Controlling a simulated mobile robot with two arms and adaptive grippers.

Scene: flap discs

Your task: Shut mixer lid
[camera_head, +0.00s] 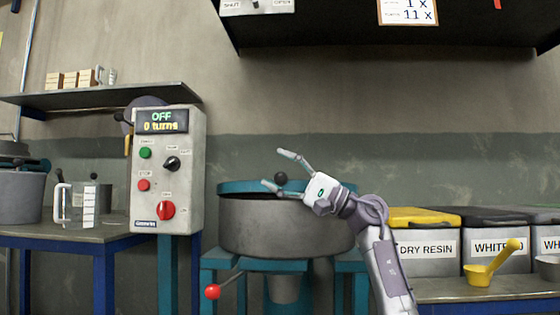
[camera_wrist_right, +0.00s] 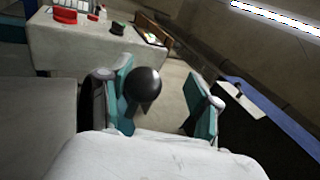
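The mixer is a round grey drum (camera_head: 285,232) on a teal stand. Its teal lid (camera_head: 235,187) shows as a band above the drum's rim, with a dark strip below it at the left. How far the lid stands open is hard to tell. A black ball knob (camera_head: 281,178) stands at the lid. My right gripper (camera_head: 272,169) is open at the knob. In the right wrist view the knob (camera_wrist_right: 143,84) shows between the spread fingers (camera_wrist_right: 162,100), close to the left one; contact is unclear. My left gripper is out of view.
A control box (camera_head: 168,190) reading OFF and 0 turns stands left of the drum. A red-ended lever (camera_head: 213,292) sticks out below. Lidded bins (camera_head: 427,256) and a yellow scoop (camera_head: 490,265) are at the right. A dark shelf (camera_head: 390,30) hangs above.

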